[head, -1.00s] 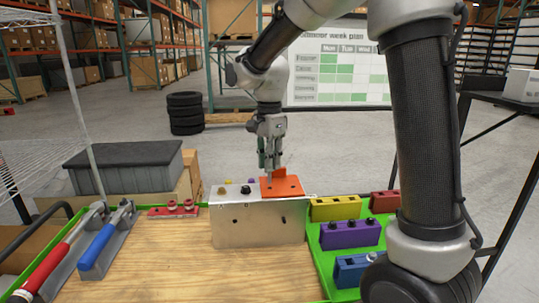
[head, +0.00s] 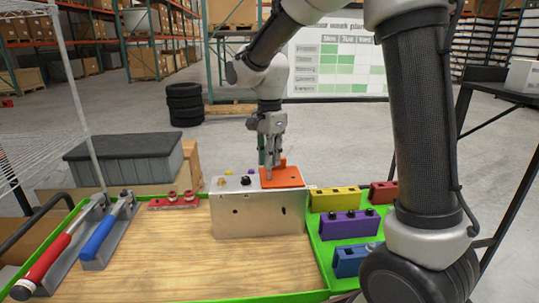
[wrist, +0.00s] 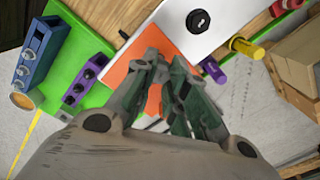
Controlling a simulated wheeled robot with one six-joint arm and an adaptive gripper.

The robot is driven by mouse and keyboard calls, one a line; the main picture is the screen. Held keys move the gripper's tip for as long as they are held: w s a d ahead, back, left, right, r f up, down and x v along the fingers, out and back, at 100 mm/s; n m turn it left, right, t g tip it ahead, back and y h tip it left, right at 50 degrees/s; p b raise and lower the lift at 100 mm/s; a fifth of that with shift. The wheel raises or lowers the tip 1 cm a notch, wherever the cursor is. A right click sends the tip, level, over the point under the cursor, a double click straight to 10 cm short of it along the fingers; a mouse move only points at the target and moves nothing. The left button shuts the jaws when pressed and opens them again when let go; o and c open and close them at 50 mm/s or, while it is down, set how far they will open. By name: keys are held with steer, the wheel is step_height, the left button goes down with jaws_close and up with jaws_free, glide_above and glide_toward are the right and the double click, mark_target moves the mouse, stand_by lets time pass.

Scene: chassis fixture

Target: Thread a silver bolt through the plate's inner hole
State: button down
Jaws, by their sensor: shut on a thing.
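The orange plate (head: 288,180) lies on top of the silver metal chassis box (head: 258,222), at its right end, with an upright tab at its back. It also shows in the wrist view (wrist: 122,78). My gripper (head: 269,174) points down over the plate's left part, its fingertips close to the plate surface. In the wrist view my gripper (wrist: 163,62) has its fingers brought together over the orange plate. It is shut on a silver bolt, which the fingers hide almost wholly. The plate's inner hole is hidden beneath the fingers, so I cannot tell whether the bolt is in it.
A black knob (head: 246,180) and small yellow and purple pieces stand on the box left of the plate. A green tray on the right holds yellow (head: 336,199), purple (head: 348,224), blue and red blocks. Red and blue-handled tools lie at left. The wooden tabletop (head: 200,262) in front is clear.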

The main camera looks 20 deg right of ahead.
steer(key=shift+f, duration=0.2)
steer(key=shift+f, duration=0.55)
stand_by(0.3)
steer(key=shift+f, duration=0.7)
steer(key=shift+f, duration=0.2)
steer(key=n, duration=0.4)
steer(key=shift+s+n, duration=0.1)
steer(key=shift+n, duration=0.2)
steer(key=n, duration=0.5)
steer(key=shift+f+n, duration=0.1)
steer(key=shift+n, duration=0.3)
